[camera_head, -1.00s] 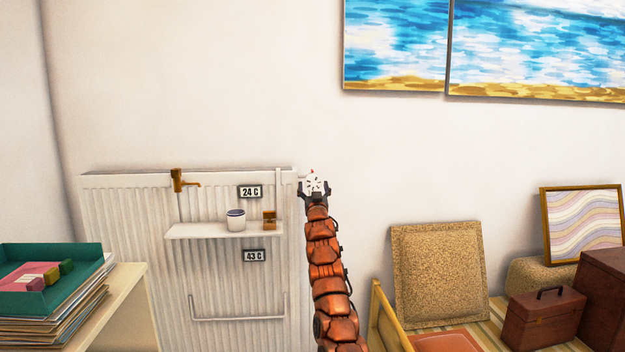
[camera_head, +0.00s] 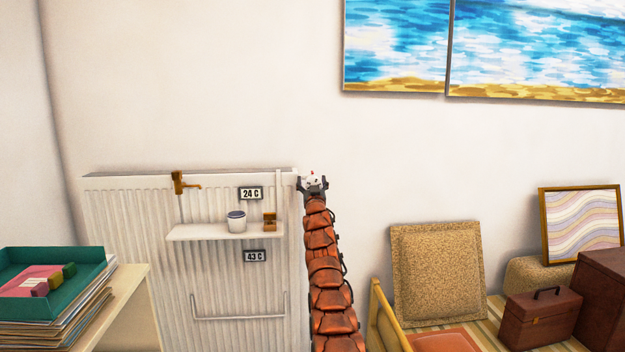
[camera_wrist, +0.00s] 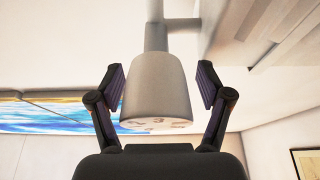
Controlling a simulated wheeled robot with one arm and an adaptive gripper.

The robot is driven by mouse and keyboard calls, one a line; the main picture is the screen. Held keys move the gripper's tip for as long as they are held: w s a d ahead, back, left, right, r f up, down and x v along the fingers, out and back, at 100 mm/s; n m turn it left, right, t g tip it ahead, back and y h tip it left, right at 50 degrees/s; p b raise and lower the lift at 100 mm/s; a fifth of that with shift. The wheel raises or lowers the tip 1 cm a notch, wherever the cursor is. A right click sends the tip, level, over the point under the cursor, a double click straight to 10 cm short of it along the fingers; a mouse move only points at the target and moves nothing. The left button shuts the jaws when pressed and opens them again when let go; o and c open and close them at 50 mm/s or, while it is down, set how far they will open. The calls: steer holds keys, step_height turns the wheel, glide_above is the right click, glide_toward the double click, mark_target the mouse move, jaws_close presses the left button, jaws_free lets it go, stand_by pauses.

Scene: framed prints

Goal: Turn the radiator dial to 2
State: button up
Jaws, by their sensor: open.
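The radiator dial (camera_wrist: 156,92) is a pale, tapered knob on a pipe in the wrist view. Red digits show on its end face, one of them looking like a 3; which one is set I cannot tell. My gripper (camera_wrist: 158,84) is open, with one finger on each side of the dial and a gap visible on both sides. In the head view my gripper (camera_head: 313,184) is at the radiator's upper right corner, and the dial (camera_head: 312,175) is mostly hidden behind it. The white radiator (camera_head: 140,260) stands against the wall.
The radiator carries a shelf (camera_head: 190,232) with a white pot (camera_head: 236,221) and a small wooden box (camera_head: 269,222). A brass tap (camera_head: 180,183) is at its top left. A cushion (camera_head: 438,270) and brown case (camera_head: 541,320) stand right of my arm.

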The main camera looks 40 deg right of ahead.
steer(key=shift+d+r, duration=0.1)
steer(key=shift+d, duration=0.05)
stand_by(0.3)
steer(key=c, duration=1.2)
